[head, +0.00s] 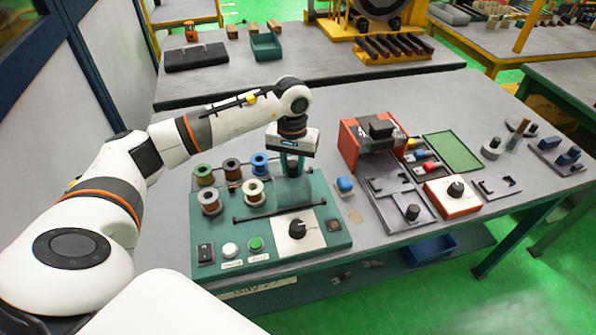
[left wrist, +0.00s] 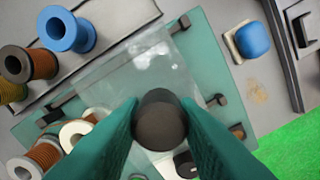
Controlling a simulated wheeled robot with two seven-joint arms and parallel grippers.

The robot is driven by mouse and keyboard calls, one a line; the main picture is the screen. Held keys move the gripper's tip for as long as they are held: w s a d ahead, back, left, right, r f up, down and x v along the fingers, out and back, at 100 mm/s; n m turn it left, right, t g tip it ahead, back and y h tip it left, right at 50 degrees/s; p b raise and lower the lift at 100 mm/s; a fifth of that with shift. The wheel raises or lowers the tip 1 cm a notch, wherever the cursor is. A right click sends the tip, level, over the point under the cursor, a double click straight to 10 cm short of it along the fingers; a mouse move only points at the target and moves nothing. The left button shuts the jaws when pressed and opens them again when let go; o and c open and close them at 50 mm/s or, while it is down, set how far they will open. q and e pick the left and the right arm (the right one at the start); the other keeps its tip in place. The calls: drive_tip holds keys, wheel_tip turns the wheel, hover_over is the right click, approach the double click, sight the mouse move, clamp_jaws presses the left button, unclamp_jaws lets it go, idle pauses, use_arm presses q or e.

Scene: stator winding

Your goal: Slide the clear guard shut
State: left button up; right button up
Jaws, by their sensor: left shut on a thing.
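The clear guard (left wrist: 125,75) is a see-through sheet over the green winding station in the left wrist view, and in the head view it is hard to make out. A dark round knob (left wrist: 160,117) stands at the guard. My left gripper (head: 292,170) reaches down over the station, and its green fingers (left wrist: 160,130) are shut on the knob from both sides. Dark rails (head: 270,212) run across the green base (head: 205,228) near the guard. How far the guard covers the station is hard to tell. My right gripper is not in view.
Wire spools (head: 231,168) in several colours stand on the station's left and back. A switch (head: 205,253), white and green buttons (head: 256,244) and a black dial (head: 297,228) sit at the front. A blue-capped block (head: 344,185) and grey trays (head: 388,200) lie to the right.

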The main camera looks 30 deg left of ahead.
sight(277, 177)
use_arm(q)
drive_tip(key=shift+s+a+b, duration=0.3)
drive_tip(key=shift+s+a, duration=1)
drive_tip(key=shift+s, duration=0.2)
drive_tip(key=shift+s+a+b, duration=0.65)
drive_tip(key=shift+s+a, duration=0.95)
drive_tip(key=shift+s, duration=0.3)
drive_tip(key=o, duration=0.7)
drive_tip(key=shift+r, duration=0.1)
wheel_tip(277, 177, up, 6)
drive_tip(key=p, duration=0.3)
drive_tip(key=shift+p, duration=0.35)
drive_tip(key=shift+f, duration=0.2)
